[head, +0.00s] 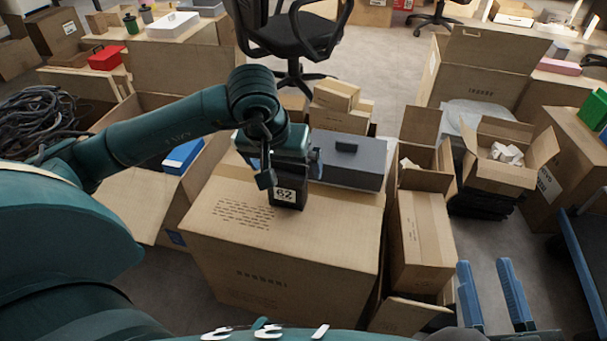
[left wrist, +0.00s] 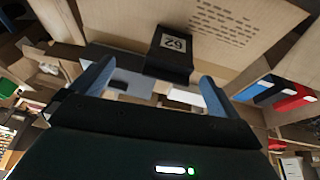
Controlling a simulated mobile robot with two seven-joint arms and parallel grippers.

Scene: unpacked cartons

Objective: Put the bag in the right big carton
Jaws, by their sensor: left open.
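A small black item with a white "62" label, which I take for the bag (head: 287,203), stands upright on the top of a large closed carton (head: 225,245). It also shows in the left wrist view (left wrist: 172,58), near the gap between the blue fingers. My left gripper (head: 291,168) is open above and behind the bag, and partly hides it. I cannot tell whether a finger touches it. The big open carton (head: 475,84) at the upper right has clear plastic in it. My right gripper (head: 492,297) is open and empty at the lower right.
A grey case (head: 347,160) lies just behind the bag. Open small cartons (head: 482,172) and a tall narrow carton (head: 422,240) stand to the right. An open carton with a blue item (head: 183,157) is at the left. An office chair (head: 290,35) stands behind.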

